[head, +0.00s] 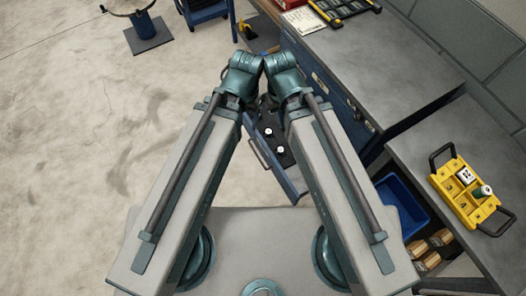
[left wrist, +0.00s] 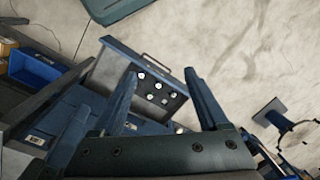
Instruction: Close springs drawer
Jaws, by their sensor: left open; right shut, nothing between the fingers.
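An open drawer with a blue front and dark inside shows between my arms in the head view (head: 290,184). It sticks out of the blue workbench cabinet (head: 335,90). White round pieces lie in it. Its handle (head: 258,154) faces left. The drawer also shows in the left wrist view (left wrist: 172,78), with several white pieces in it. My left gripper (left wrist: 160,73) is open, its fingers apart with the drawer seen between them. I cannot tell whether they touch it. My arms hide part of the drawer in the head view, and my right gripper is hidden. No label is readable.
A grey bench at right holds a yellow caddy (head: 464,191) with a white and green item. A blue bin (head: 402,207) sits below it. A blue trolley (head: 205,10) and a stand on a dark base (head: 148,36) are at the back. Floor at left is clear.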

